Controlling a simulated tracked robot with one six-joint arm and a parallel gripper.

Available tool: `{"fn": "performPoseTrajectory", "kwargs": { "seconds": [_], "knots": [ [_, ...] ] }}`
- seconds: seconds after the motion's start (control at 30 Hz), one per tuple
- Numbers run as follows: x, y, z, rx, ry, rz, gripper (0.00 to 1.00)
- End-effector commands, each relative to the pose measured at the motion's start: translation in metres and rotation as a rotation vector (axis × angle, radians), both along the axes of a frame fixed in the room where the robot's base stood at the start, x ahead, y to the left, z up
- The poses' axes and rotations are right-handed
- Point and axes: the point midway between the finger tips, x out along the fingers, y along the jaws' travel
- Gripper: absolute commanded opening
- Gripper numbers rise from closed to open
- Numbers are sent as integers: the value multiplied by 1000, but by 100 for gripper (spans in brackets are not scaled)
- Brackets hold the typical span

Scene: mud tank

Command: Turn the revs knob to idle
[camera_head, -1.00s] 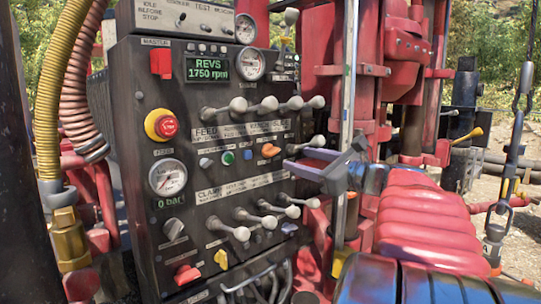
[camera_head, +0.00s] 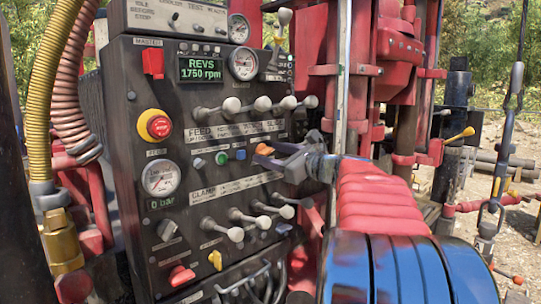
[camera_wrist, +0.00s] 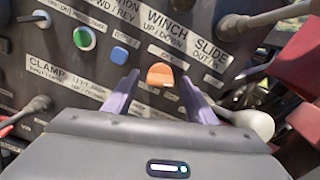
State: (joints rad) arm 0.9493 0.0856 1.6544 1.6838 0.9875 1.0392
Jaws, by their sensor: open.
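The panel's screen (camera_head: 201,69) reads REVS 1750 rpm. An orange knob (camera_head: 264,149) is on the panel's right side, partly hidden by my gripper in the head view; I take it for the revs knob, but its label is not readable. In the wrist view the knob (camera_wrist: 160,75) shows between and just beyond my fingertips. My gripper (camera_head: 272,156) is open with its fingers towards the panel, and it also shows in the wrist view (camera_wrist: 160,92), one finger on each side of the knob. I cannot tell whether they touch it.
Levers with round ends stand above (camera_head: 262,104) and below (camera_head: 238,214) the knob. A lever ball (camera_wrist: 252,124) is close to my right finger in the wrist view. Green (camera_head: 222,158) and blue (camera_head: 241,155) buttons are left of the knob. A red emergency button (camera_head: 158,127) is farther left.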

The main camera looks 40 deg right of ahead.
Motion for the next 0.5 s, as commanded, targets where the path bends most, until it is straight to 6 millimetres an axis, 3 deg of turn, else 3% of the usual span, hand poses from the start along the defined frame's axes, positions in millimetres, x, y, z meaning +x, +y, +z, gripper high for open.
{"fn": "performPoseTrajectory", "kwargs": {
  "seconds": [0.5],
  "knots": [
    [0, 1, 0, 0, 0, 1, 18]
  ]
}}
